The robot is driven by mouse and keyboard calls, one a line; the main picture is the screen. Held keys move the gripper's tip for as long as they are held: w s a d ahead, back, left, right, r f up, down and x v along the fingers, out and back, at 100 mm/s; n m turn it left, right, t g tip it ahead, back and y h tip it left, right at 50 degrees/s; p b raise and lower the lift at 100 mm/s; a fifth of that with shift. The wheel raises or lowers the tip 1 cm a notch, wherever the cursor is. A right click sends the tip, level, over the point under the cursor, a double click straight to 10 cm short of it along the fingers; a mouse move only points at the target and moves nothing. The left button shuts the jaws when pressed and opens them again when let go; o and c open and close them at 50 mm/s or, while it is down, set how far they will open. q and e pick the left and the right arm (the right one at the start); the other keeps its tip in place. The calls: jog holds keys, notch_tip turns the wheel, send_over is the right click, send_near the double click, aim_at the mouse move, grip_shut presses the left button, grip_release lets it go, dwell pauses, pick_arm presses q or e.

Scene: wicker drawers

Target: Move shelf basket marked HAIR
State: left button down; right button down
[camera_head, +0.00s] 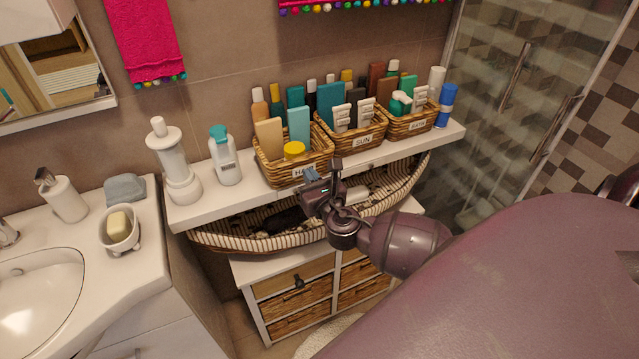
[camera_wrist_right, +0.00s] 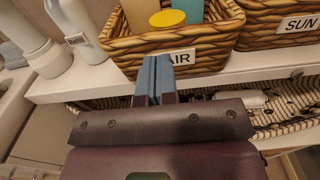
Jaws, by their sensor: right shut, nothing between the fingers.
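The HAIR basket (camera_head: 275,174) is a wicker basket at the left of the row on the white shelf. It holds several bottles and a jar with a yellow lid (camera_head: 294,149). My right gripper (camera_head: 313,175) is shut and empty in front of the basket's label, partly covering it. In the right wrist view the blue fingertips (camera_wrist_right: 153,72) are together just below and over the left part of the label (camera_wrist_right: 178,58). The basket's front wall (camera_wrist_right: 130,45) rises behind them; whether they touch it I cannot tell. My left gripper is not in view.
The SUN basket (camera_head: 358,135) stands close to the right of the HAIR basket, with the BATH basket (camera_head: 410,121) beyond. A white bottle with a teal cap (camera_head: 225,160) and a white dispenser (camera_head: 175,165) stand left on the shelf (camera_head: 205,203). A striped boat-shaped basket hangs below.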

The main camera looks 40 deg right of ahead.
aim_at(300, 162)
jog(key=shift+x, duration=1.95)
jog(key=x, duration=0.5)
jog(key=shift+s, duration=0.15)
